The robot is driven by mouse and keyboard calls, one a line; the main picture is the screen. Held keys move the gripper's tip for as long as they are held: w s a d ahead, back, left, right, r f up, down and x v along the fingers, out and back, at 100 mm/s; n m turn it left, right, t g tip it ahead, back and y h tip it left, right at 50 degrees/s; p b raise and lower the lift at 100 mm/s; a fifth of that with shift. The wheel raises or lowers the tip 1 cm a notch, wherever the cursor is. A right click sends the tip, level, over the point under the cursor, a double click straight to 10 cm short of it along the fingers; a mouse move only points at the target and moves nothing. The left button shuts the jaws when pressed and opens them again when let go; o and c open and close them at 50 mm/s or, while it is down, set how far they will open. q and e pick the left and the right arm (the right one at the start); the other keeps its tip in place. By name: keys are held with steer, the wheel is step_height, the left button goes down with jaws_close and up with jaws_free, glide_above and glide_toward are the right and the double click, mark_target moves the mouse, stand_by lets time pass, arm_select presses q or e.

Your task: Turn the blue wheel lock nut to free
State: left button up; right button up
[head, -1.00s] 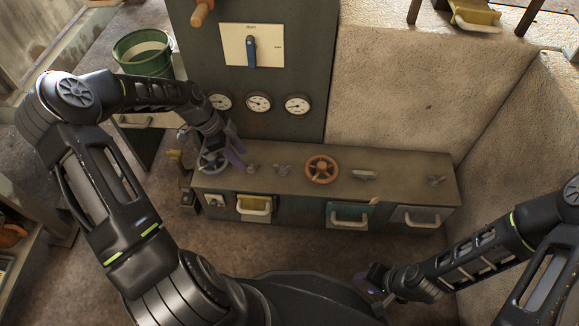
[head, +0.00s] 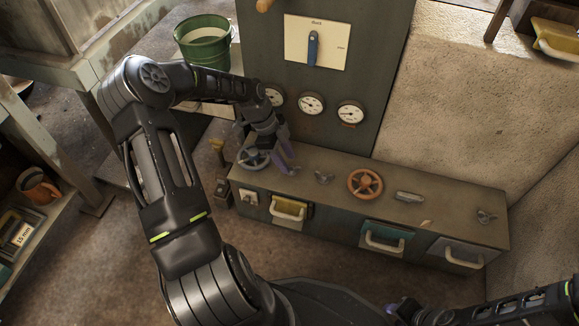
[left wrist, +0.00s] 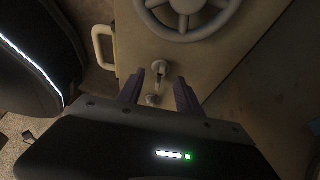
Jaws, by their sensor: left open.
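The blue-grey wheel (head: 253,158) lies on the left end of the low bench; it also shows at the top of the left wrist view (left wrist: 187,14). A small wing nut (head: 291,169), seemingly its lock nut, stands just right of it. My left gripper (head: 270,152) is over this end of the bench, its purple fingers pointing down. In the left wrist view the open left gripper (left wrist: 160,82) has a small metal nut (left wrist: 160,67) between and just beyond its fingertips; contact cannot be told. My right gripper (head: 398,309) is low at the bottom edge, its jaws unclear.
The bench (head: 450,205) also carries another wing nut (head: 324,177), an orange wheel (head: 365,184), a grey handle (head: 410,197) and a far-right wing nut (head: 486,217). Drawers with handles line its front. A gauge panel (head: 330,90) rises behind. A green bucket (head: 203,42) stands at back left.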

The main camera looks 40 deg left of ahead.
mark_target(292, 168)
arm_select(q)
steer(key=shift+b+x, duration=0.35)
steer(key=shift+x, duration=1.05)
jaws_close()
